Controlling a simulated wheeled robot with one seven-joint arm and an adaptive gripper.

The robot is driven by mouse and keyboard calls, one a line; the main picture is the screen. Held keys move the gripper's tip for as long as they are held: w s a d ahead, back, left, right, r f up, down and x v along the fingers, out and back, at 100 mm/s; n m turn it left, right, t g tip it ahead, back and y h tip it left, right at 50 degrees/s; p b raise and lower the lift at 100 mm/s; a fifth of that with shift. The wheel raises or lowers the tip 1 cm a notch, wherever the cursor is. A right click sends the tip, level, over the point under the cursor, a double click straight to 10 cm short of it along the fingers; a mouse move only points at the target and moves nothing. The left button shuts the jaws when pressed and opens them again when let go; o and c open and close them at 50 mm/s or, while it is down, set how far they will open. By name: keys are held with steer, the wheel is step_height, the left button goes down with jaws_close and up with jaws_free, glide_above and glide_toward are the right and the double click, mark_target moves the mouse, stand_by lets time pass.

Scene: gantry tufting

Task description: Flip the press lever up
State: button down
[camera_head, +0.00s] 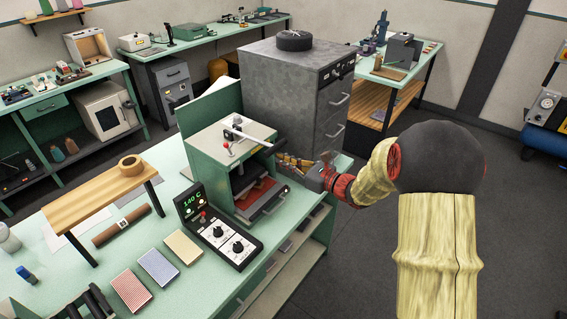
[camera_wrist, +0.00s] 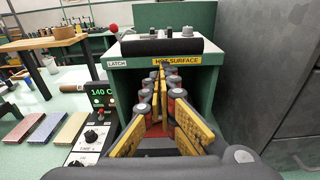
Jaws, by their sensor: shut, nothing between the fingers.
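The press (camera_head: 215,150) is a green box with a pale top at the table's right end. Its lever has a pale arm (camera_head: 245,136) lying low over the top, ending in a black crossbar grip (camera_head: 268,148) at the front edge. In the wrist view the black grip (camera_wrist: 150,46) runs across the press front. My gripper (camera_head: 282,158) is shut and empty, in front of the press and just below the grip. Its yellow fingers (camera_wrist: 161,68) meet near the "HOT SURFACE" label. I cannot tell whether they touch the grip. A red latch knob (camera_wrist: 112,28) stands at the top left.
A control box (camera_head: 215,228) reading 140 C stands left of the press. A grey drawer cabinet (camera_head: 285,85) is close behind and right of it. Several coloured sample cards (camera_head: 157,267) and a wooden stand (camera_head: 95,200) occupy the table's left. The floor (camera_head: 380,255) at right is open.

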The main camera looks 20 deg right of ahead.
steer(key=shift+r, duration=0.15)
steer(key=shift+r+g+p, duration=0.3)
steer(key=shift+r+p, duration=0.3)
steer(key=shift+p, duration=0.45)
steer(key=shift+r+p, duration=0.2)
steer(key=shift+p, duration=0.15)
steer(key=r+g+h+p, duration=0.1)
steer(key=r+p, duration=0.3)
steer(key=p, duration=0.2)
steer(key=w+a+r+g+h+p, duration=0.1)
steer(key=r+g+p, duration=0.1)
steer(key=p, duration=0.4)
steer(key=w+r+g+h+p, duration=0.1)
steer(key=r+p, duration=0.4)
steer(key=p, duration=0.1)
steer(key=shift+w+a+r+h, duration=0.15)
steer(key=shift+a+r+h, duration=0.15)
steer(key=shift+a+r, duration=0.05)
steer(key=w+a+r+p, duration=0.4)
steer(key=w+r+p, duration=0.2)
steer(key=r, duration=0.2)
steer(key=shift+w+a+p, duration=0.35)
steer(key=shift+a+p, duration=0.05)
steer(key=shift+r, duration=0.1)
